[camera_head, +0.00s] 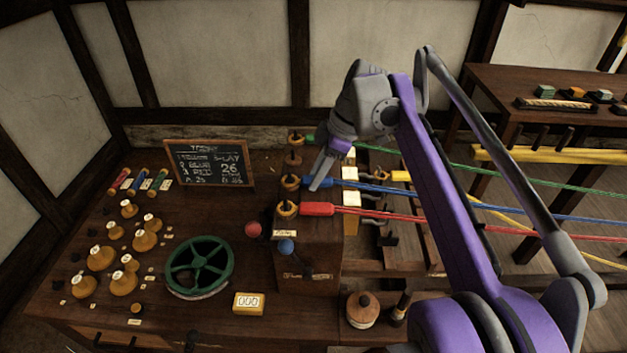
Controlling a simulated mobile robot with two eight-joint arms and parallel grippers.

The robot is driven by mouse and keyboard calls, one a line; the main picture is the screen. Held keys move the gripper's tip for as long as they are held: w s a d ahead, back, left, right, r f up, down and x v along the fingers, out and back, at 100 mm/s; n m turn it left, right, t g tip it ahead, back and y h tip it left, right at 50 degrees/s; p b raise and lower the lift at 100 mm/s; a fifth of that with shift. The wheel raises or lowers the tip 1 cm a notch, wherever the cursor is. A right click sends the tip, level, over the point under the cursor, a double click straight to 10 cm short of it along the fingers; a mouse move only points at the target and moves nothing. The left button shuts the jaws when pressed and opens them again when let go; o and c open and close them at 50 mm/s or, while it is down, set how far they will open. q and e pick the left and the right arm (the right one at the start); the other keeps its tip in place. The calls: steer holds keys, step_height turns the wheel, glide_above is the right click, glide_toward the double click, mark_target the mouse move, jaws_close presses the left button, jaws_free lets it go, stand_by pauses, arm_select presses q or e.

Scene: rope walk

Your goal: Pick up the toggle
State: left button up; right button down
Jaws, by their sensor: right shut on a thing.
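I cannot tell for certain which piece is the toggle. A red sleeve (317,209) lies just in front, and a green sleeve (311,139) lies behind. My left gripper is not in view.
A green handwheel (199,266), a counter (249,303) and several wooden knobs stand on the bench at left. A chalkboard (209,164) stands behind. Coloured ropes stretch to the right. Red (253,229) and blue (287,247) ball levers stick out near the block.

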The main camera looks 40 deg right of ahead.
steer(key=shift+r, duration=0.1)
step_height(320, 180, up, 10)
steer(key=p, duration=0.2)
stand_by(0.3)
steer(key=shift+p, duration=0.35)
steer(key=shift+s, duration=0.1)
stand_by(0.4)
